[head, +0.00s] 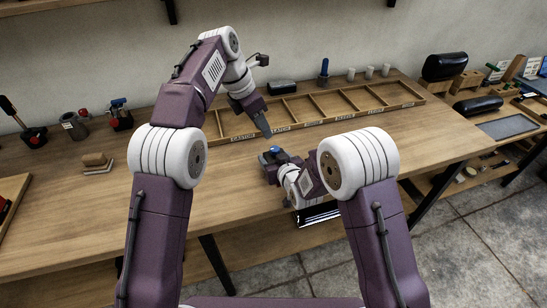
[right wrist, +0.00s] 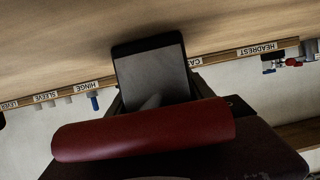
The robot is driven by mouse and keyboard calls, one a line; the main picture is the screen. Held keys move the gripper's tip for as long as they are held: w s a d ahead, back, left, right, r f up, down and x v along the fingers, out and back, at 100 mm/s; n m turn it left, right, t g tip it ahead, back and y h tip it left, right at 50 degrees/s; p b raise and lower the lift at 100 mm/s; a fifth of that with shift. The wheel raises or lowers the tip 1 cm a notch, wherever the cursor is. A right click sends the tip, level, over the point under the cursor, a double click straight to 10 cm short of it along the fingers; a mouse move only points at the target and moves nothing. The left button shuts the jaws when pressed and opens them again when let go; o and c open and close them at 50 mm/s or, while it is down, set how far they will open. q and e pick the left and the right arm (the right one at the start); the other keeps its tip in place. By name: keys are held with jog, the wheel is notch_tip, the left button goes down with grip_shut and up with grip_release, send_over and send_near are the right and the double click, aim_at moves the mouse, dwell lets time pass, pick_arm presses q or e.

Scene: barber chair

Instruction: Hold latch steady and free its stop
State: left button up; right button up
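My left gripper (head: 264,130) points down in front of the labelled tray, its dark fingers lined up so that their gap does not show. My right gripper (head: 272,168) is low over the table, just below it. A small blue knob (head: 276,149) shows at the right gripper's tip, close under the left fingertips; it may belong to the latch or its stop. The latch cannot be clearly made out. In the right wrist view a dark red roll (right wrist: 145,130) lies across the foreground, before a grey, dark-framed plate (right wrist: 150,75). What holds the roll is hidden.
A long divided tray (head: 314,122) with labels lies along the back of the wooden table (head: 110,215). Wooden blocks (head: 96,162) and tools stand at the left. A dark cushion (head: 445,66) stands at the right.

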aim_at(274, 148)
jog(key=c, duration=0.5)
pick_arm(q)
jog(key=shift+o, duration=1.2)
pick_arm(e)
grip_shut()
pick_arm(q)
jog(key=shift+o, duration=0.3)
jog(key=m, duration=0.4)
jog(key=shift+d+m, duration=0.1)
jog(key=shift+m, duration=0.2)
jog(key=s+d+f+m+g+h, duration=0.1)
jog(key=s+d+m+h, duration=0.15)
jog(key=m, duration=1.25)
jog(key=s+d+f+m+g+h, duration=0.1)
jog(key=d+f+m+g+h, duration=0.15)
jog(key=m, duration=1.25)
jog(key=w+a+f+m+t+h, duration=0.25)
jog(key=a+m+t+h, duration=0.2)
jog(key=a, duration=0.95)
pick_arm(e)
jog(key=shift+a, duration=0.1)
pick_arm(q)
jog(key=x, duration=1.2)
jog(key=shift+w+d+r, duration=0.15)
jog(key=shift+d+r, duration=0.1)
